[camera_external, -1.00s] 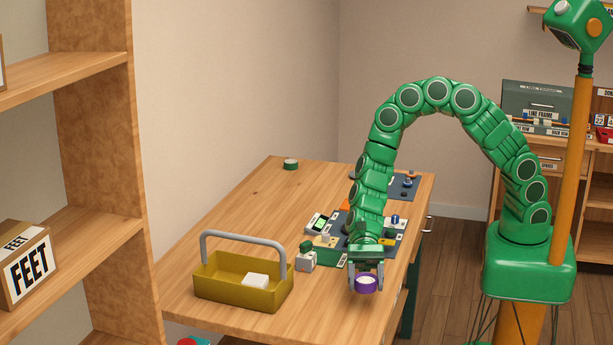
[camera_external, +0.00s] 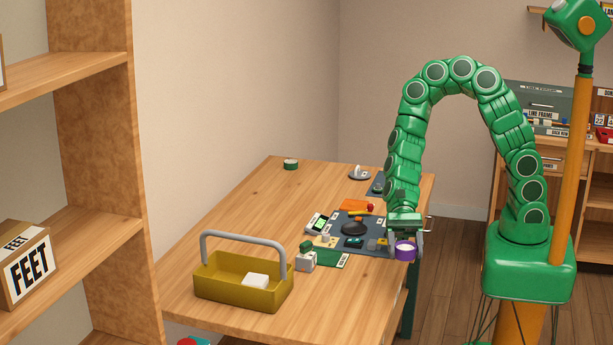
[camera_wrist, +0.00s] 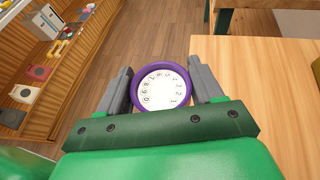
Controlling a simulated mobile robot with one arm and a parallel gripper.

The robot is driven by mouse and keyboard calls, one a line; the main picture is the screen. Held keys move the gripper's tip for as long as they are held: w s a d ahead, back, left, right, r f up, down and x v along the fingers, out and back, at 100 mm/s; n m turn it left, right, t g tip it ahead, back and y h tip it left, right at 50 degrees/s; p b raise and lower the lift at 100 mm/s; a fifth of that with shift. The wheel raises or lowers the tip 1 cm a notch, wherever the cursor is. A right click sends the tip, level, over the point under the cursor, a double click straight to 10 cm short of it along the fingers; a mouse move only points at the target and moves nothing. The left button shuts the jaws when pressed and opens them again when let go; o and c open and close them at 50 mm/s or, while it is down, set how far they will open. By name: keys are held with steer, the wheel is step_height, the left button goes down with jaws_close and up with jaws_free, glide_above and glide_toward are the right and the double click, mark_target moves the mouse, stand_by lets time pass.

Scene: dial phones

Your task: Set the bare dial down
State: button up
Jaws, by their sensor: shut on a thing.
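The bare dial is a white number disc with a purple rim (camera_wrist: 163,90). In the wrist view it sits between the two grey fingers of my gripper (camera_wrist: 162,88), which is shut on it. The digits on its face show. In the external view the dial (camera_external: 405,251) hangs below my gripper (camera_external: 405,236) at the right edge of the wooden table (camera_external: 225,215). In the wrist view floor lies beyond and left of the dial, and the table top (camera_wrist: 255,85) lies to its right.
A dark mat (camera_external: 345,219) with several small parts lies left of my gripper. A yellow tote (camera_external: 235,286) with a grey handle holds a white block. A green round item (camera_external: 291,164) sits at the far end. Bare table lies between the tote and the far end.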

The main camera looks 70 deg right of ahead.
steer(key=w+d+f+m+t, duration=0.1)
steer(key=w+d+m+t, duration=0.4)
steer(key=w, duration=0.9)
steer(key=w+d+m+t, duration=0.25)
steer(key=w+d, duration=0.45)
steer(key=w, duration=0.6)
steer(key=w+d+r+m+t+h, duration=0.1)
steer(key=w+d+m+t+h, duration=0.2)
steer(key=w+d, duration=0.85)
steer(key=w+d+m+t+h, duration=0.3)
steer(key=w+d, duration=0.5)
steer(key=d, duration=0.6)
glide_above(251, 210)
steer(key=shift+t+y, duration=0.4)
steer(key=shift+t, duration=0.05)
steer(key=shift+s+f, duration=0.2)
steer(key=shift+f, duration=4.6)
steer(key=shift+w+f, duration=0.1)
steer(key=shift+f, duration=1.45)
steer(key=shift+f, duration=0.2)
